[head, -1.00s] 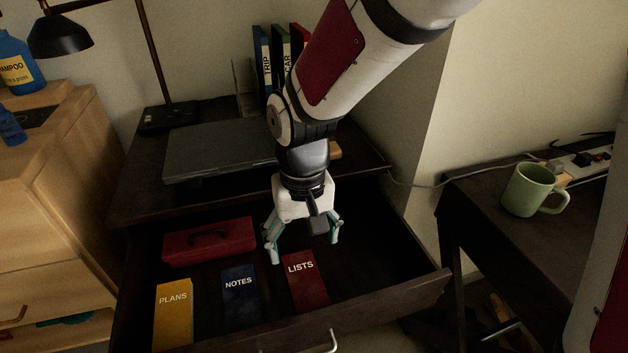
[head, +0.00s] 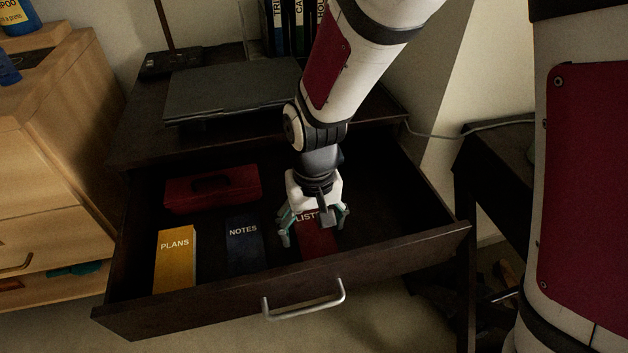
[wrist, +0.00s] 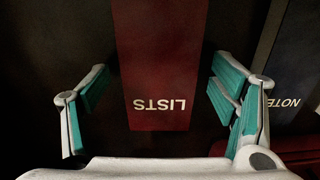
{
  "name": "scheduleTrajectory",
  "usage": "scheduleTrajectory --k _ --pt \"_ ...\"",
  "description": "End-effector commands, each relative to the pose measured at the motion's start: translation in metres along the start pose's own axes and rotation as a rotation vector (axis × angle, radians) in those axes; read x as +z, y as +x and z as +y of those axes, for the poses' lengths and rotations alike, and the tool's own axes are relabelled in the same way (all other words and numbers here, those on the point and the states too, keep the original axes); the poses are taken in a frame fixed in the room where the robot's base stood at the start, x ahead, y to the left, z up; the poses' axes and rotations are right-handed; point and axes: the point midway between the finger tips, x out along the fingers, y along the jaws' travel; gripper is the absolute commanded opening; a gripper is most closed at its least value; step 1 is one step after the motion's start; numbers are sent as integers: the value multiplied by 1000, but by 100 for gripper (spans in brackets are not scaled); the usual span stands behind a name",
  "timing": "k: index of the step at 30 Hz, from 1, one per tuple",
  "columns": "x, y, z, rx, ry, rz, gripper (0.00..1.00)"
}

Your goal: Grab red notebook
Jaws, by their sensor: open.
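The red notebook (head: 318,238), marked LISTS, lies flat in the open drawer, right of the blue one. My gripper (head: 312,232) is above it, open and empty, and hides part of its label end. In the wrist view the red notebook (wrist: 160,60) lies between the two spread teal fingers (wrist: 155,105). Dark drawer floor shows between the notebook and the fingers on both sides. I cannot tell the exact height of the fingertips above it.
A blue NOTES notebook (head: 243,252) and a yellow PLANS notebook (head: 175,262) lie to the left. A red box (head: 212,188) with a dark handle lies behind them. The drawer front (head: 400,264) borders the near side. Drawer floor to the right is clear.

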Motion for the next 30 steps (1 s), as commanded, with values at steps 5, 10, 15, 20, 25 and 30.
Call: scheduleTrajectory --k 5,10,15,20,25,30 --pt "0 1 0 0 0 1 79" --pt "0 1 0 0 0 1 52" --pt "0 1 0 0 0 1 24" --pt "0 1 0 0 -1 1 24" --pt "0 -7 0 0 -1 2 24" --pt "0 -38 -1 -1 -1 4 24"
